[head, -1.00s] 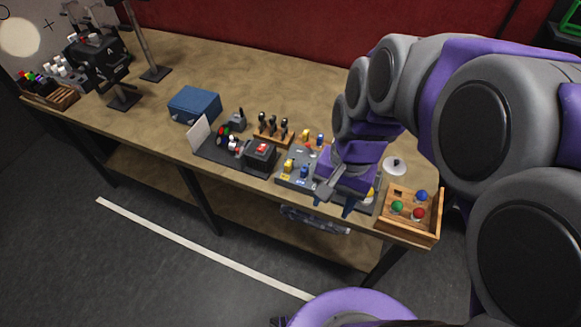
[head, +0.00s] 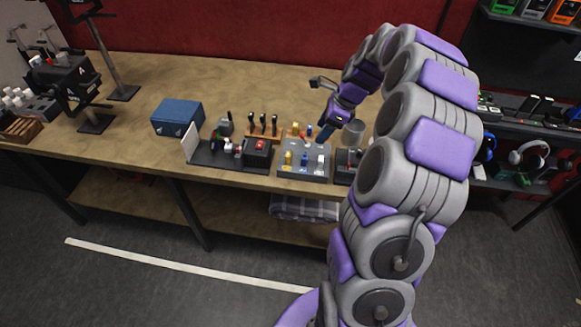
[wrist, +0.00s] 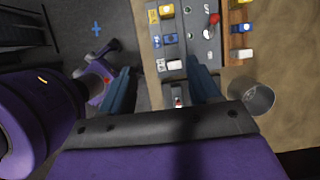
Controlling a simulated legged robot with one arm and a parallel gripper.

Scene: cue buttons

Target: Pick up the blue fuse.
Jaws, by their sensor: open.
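A small blue piece (head: 304,159) sits on a grey panel (head: 290,174) between a yellow piece (head: 287,158) and a white piece (head: 320,160). It also shows in the wrist view (wrist: 170,39). Another blue piece (head: 309,130) stands on a wooden rack behind the panel, and it shows at the right in the wrist view (wrist: 242,28). I cannot tell for certain which is the fuse. My gripper (head: 325,132) is open and empty, above the panel's back right. In the wrist view its fingers (wrist: 162,90) are spread, with both blue pieces beyond the fingertips.
A grey cup (wrist: 262,97) stands close to the right finger. A red-topped lever (wrist: 213,20) rises from the panel. A black box with a red button (head: 257,150) and a blue case (head: 178,117) stand to the left.

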